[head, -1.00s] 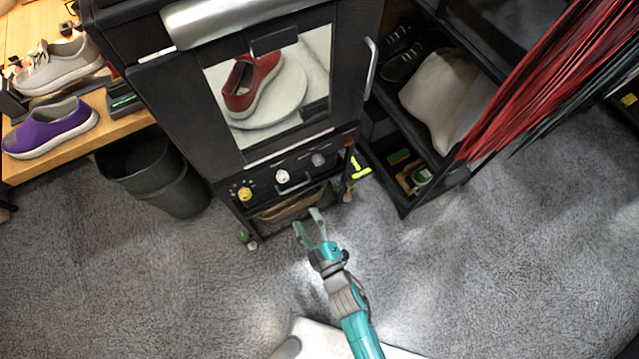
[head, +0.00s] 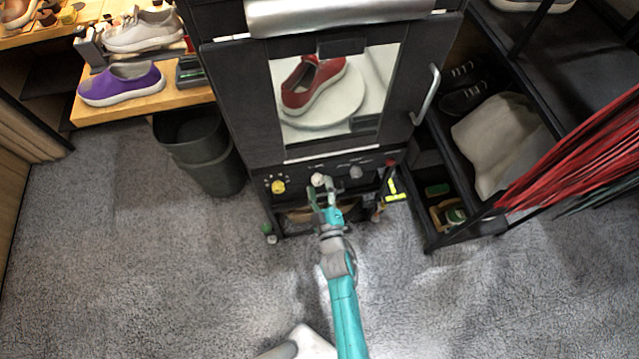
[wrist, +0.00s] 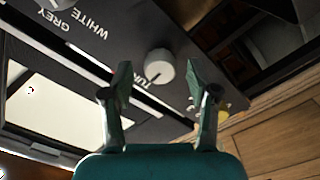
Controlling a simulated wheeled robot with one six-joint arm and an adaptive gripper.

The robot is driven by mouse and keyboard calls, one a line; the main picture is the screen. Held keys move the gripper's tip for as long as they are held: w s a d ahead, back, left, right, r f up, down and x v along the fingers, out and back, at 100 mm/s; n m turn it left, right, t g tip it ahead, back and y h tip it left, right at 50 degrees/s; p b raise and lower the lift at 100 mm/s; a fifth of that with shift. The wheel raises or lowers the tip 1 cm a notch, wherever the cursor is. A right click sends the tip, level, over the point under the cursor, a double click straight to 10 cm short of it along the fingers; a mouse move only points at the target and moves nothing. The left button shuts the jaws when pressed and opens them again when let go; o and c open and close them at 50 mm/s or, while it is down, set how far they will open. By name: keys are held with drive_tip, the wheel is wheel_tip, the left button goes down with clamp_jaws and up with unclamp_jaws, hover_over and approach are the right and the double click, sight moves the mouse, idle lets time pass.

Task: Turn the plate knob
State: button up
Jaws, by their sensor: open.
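The plate knob appears to be the white knob (head: 318,179) in the row on the cabinet's front panel, below the glass door. In the wrist view the white knob (wrist: 158,64) has a partly readable label starting "TU". My gripper (head: 321,192) is open and empty, just in front of and below this knob. In the wrist view my gripper (wrist: 157,72) has one finger on each side of the knob in the picture; I cannot tell whether they touch it. The round white plate (head: 322,110) inside the cabinet carries a red sneaker (head: 312,88).
A yellow knob (head: 278,187) is left of the white knob, a grey knob (head: 356,172) right of it. A dark bin (head: 205,155) stands left of the cabinet, a black shelf (head: 470,225) right. Grey carpet (head: 150,270) in front is clear.

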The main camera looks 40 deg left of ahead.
drive_tip(key=shift+w+a, duration=0.45)
drive_tip(key=shift+a, duration=0.1)
clamp_jaws()
drive_tip(key=m, duration=0.4)
drive_tip(key=shift+m, duration=2.1)
